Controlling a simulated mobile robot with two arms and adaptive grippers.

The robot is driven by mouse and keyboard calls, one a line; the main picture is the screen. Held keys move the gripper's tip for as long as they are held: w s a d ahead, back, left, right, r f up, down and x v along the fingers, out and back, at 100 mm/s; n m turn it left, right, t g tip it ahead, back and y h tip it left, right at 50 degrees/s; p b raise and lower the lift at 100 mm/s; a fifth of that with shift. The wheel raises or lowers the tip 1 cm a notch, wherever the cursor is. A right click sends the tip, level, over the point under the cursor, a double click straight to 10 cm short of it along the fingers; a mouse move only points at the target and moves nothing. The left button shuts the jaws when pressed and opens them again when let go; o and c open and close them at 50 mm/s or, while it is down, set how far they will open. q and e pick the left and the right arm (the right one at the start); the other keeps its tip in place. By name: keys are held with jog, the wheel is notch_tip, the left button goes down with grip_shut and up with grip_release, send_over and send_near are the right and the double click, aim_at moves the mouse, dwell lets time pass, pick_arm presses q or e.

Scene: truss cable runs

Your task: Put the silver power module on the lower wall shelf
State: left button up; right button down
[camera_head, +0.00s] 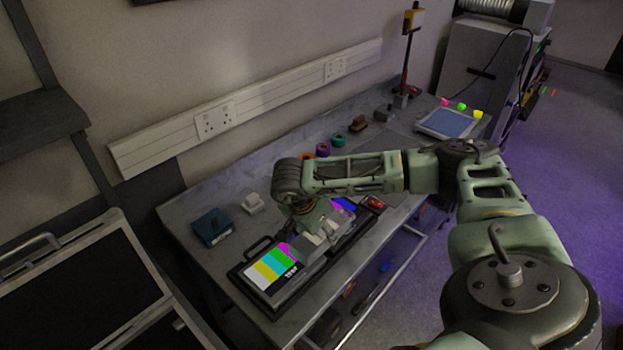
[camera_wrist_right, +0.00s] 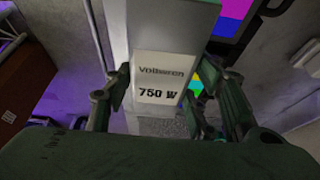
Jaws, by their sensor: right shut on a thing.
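The silver power module (camera_wrist_right: 165,68) fills the middle of the right wrist view, with a white label reading 750 W. My right gripper (camera_wrist_right: 156,92) is shut on it, one finger at each side. In the head view the right gripper (camera_head: 308,214) is over the workbench, and the grey module (camera_head: 312,246) shows below it, in front of a colour-bar monitor. I cannot tell whether the module touches anything beneath. A dark shelf (camera_head: 38,120) is on the wall at the left edge; I cannot tell whether it is the lower one. My left gripper is not in view.
The monitor (camera_head: 270,268) lies on the workbench (camera_head: 200,262). A blue box (camera_head: 212,226) and a small white block (camera_head: 252,203) stand left of it. Tape rolls and a blue-topped pad (camera_head: 447,123) are farther back. A large dark-panelled case (camera_head: 75,290) stands below the shelf.

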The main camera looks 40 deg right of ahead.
jog(key=s+d+r+b, duration=0.3)
jog(key=s+d+r, duration=0.15)
jog(key=s, duration=0.35)
jog(key=n+t+y+b, duration=0.1)
jog(key=n+t+b, duration=0.25)
jog(key=n, duration=0.45)
send_near(302, 250)
jog(key=shift+g, duration=0.25)
jog(key=x, duration=0.4)
jog(key=shift+w+d+f, duration=0.2)
jog(key=shift+w+d, duration=0.05)
jog(key=shift+w, duration=0.05)
jog(key=w+a+r+n+y+b, duration=0.1)
jog(key=a+n, duration=0.3)
jog(key=a, duration=0.3)
jog(key=a+r+n+t+y+b, duration=0.1)
jog(key=a+n+y, duration=0.1)
jog(key=a+n, duration=0.3)
jog(key=shift+w+a+y+b, duration=0.3)
jog(key=shift+w+a, duration=0.1)
jog(key=shift+a, duration=0.7)
jog(key=shift+d+f, duration=0.1)
